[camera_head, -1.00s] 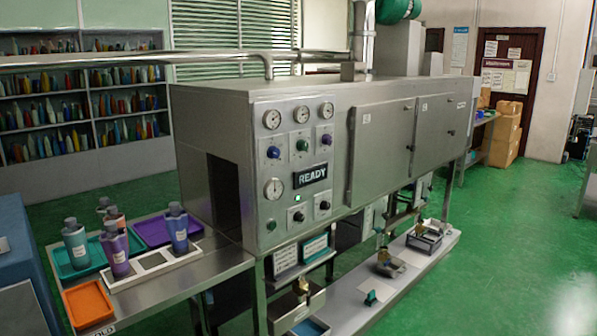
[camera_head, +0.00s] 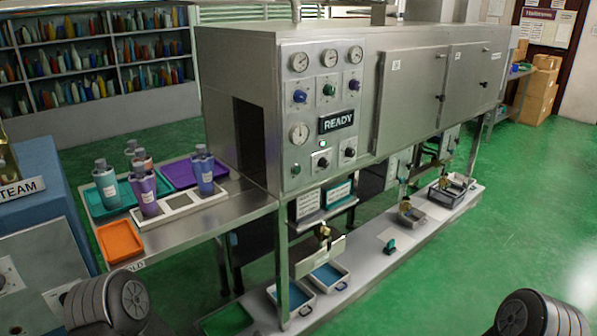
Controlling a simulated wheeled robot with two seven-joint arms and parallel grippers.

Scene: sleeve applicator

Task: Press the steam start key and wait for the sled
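The steel tunnel's control panel (camera_head: 322,110) carries gauges, coloured knobs and a lit READY sign (camera_head: 337,122). A small green light (camera_head: 322,143) glows under the sign. No control on the panel is readable as the steam start key. A blue cabinet at the left edge bears a sign reading STEAM (camera_head: 22,188). A white holder with square openings (camera_head: 180,213), perhaps the sled, sits on the steel table before the tunnel mouth, with sleeved bottles (camera_head: 148,194) beside and on it. Dark rounded parts of my arms show at both bottom corners; neither gripper is visible.
The steel table (camera_head: 205,232) also holds teal, purple and orange trays (camera_head: 120,241). The dark tunnel opening (camera_head: 250,143) is behind it. A low shelf (camera_head: 375,262) with bins runs under the machine. Green floor at right is clear.

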